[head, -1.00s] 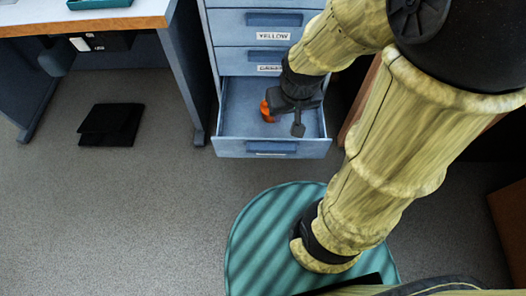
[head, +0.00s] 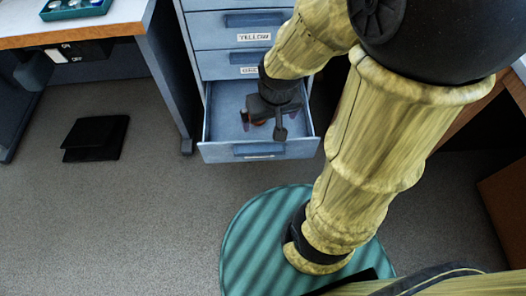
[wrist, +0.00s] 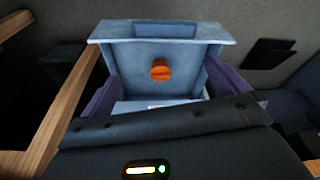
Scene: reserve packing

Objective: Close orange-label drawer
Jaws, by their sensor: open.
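An orange object (head: 257,123) lies in the drawer, mostly hidden by my gripper in the head view. In the wrist view the orange object (wrist: 161,70) sits on the drawer floor, between my purple fingers, and nothing is held.
A desk (head: 85,25) with a teal tray (head: 75,8) stands at the left. A black flat item (head: 95,138) lies on the grey floor. A wooden piece (wrist: 65,110) runs along the left in the wrist view.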

